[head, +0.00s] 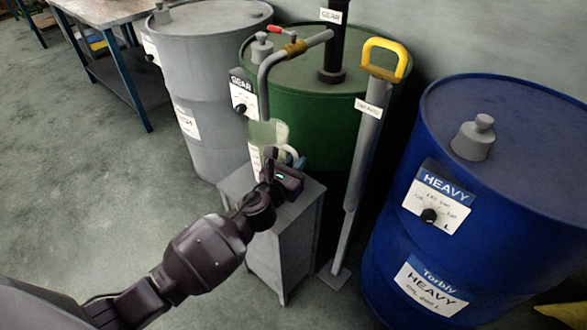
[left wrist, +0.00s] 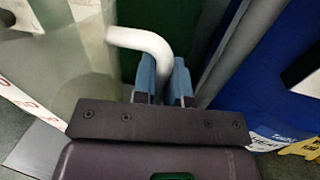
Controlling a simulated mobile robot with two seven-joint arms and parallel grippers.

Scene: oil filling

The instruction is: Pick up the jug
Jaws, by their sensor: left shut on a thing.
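The jug (head: 268,133) is translucent and pale, with a white handle. It is under the mouth of the bent grey spout (head: 263,85), over the small grey stand (head: 301,197); its lower part is partly hidden by my gripper, and I cannot tell whether it touches the stand. In the left wrist view the jug (left wrist: 72,60) fills the left side, and its curved handle (left wrist: 143,42) runs down between the blue fingers. My left gripper (head: 289,161) is shut on the handle; its fingers also show in the left wrist view (left wrist: 164,82). My right gripper is not in view.
A green GEAR drum (head: 313,108) with a pump stands behind the stand. A grey drum (head: 203,95) is on the left and a blue HEAVY drum (head: 395,255) on the right. A grey post with a yellow handle (head: 386,55) rises close right of the stand. Floor at left is clear.

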